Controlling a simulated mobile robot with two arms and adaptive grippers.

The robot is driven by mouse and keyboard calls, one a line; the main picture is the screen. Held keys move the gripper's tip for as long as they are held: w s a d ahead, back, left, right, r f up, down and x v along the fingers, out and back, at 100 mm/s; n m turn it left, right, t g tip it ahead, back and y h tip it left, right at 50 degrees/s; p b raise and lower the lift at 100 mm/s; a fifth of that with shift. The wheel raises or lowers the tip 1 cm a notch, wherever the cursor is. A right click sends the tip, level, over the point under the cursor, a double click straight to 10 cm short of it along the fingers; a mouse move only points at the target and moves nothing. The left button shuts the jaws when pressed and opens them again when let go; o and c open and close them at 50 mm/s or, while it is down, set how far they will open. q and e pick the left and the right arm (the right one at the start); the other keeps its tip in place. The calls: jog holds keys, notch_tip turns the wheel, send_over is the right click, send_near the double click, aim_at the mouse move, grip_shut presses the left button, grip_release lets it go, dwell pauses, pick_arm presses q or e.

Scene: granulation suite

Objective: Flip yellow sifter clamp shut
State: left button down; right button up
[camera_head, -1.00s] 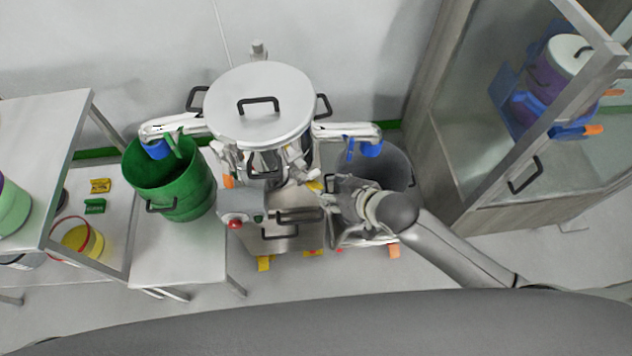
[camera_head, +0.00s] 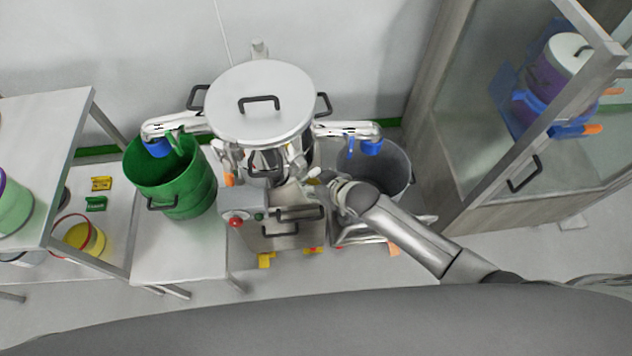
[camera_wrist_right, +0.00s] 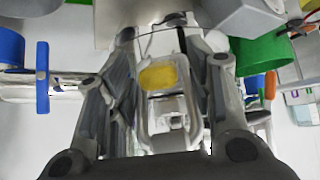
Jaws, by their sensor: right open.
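The sifter (camera_head: 285,128) stands in the middle of the head view under a round steel lid. The yellow clamp (camera_wrist_right: 157,77) shows in the right wrist view, a yellow patch on a metal loop. It lies between the two fingers of my right gripper (camera_wrist_right: 162,58), which are apart on either side of it. I cannot tell whether a finger touches it. In the head view my right gripper (camera_head: 320,179) is at the sifter's right side, and the yellow clamp is hidden there. An orange clamp part (camera_head: 229,180) shows on the sifter's left side. My left gripper is not in view.
A green bin (camera_head: 190,190) stands left of the sifter and a grey bin (camera_head: 395,165) right of it, below blue-ended outlet pipes (camera_head: 345,130). A control box with a red button (camera_head: 236,222) is in front. A glass-doored cabinet (camera_head: 480,130) stands at the right.

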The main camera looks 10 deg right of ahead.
jog(key=shift+c, duration=0.5)
grip_shut()
jog(key=shift+f, duration=0.1)
jog(key=shift+s+f+t+b, duration=0.15)
jog(key=shift+f+t+b, duration=0.25)
jog(key=shift+b, duration=0.4)
jog(key=shift+s+d+f+t+y+b, duration=0.1)
jog(key=shift+f+t+y+b, duration=0.65)
jog(key=shift+b, duration=1.25)
jog(key=shift+s+d+f+t+y+b, duration=0.1)
jog(key=shift+f+t+y+b, duration=0.35)
jog(key=shift+t+b, duration=1.1)
jog(key=shift+s+d+f+t+y+b, duration=0.1)
jog(key=shift+f+t+y+b, duration=0.5)
jog(key=shift+b, duration=1.9)
jog(key=shift+r, duration=0.15)
jog(key=shift+o, duration=0.5)
grip_release()
